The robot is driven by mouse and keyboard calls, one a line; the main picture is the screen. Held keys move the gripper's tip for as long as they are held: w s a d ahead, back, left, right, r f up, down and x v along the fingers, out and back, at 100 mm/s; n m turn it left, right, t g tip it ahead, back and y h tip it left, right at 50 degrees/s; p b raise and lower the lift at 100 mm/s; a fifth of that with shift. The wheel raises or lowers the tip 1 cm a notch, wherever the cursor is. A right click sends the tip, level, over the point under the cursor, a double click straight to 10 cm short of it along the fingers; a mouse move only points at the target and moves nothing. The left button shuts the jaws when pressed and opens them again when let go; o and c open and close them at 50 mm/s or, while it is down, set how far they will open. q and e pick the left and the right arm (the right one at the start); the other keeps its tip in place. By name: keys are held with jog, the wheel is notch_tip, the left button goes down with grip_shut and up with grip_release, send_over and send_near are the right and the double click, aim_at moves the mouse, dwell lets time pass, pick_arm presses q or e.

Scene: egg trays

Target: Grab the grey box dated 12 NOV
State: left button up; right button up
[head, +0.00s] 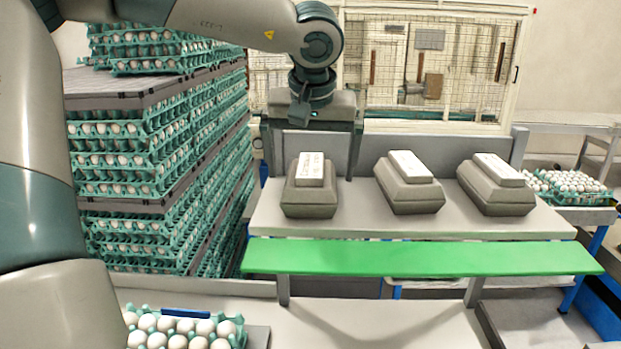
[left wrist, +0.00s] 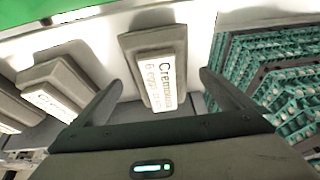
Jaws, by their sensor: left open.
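Three closed grey egg boxes with white labels stand in a row on a pale shelf in the head view: a left box (head: 309,199), a middle box (head: 409,195) and a right box (head: 497,194). The dates on the labels are too small to read. My left gripper (head: 312,165) is open at the left box, with one finger on each side of it. In the left wrist view the left box (left wrist: 150,43) lies between the spread fingers (left wrist: 157,92), with no clear contact. Its label shows large lettering and a line about eggs. My right gripper is not in view.
A green strip (head: 420,257) runs along the shelf's front. Tall stacks of teal egg trays (head: 160,150) stand at the left. A tray of eggs (head: 185,328) is at the lower left, another (head: 567,186) at the right. A wire-mesh cabinet (head: 430,70) stands behind.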

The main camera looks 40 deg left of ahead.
pick_arm(q)
jog(key=shift+x, duration=1.2)
jog(key=shift+r, duration=0.1)
jog(key=c, duration=1.5)
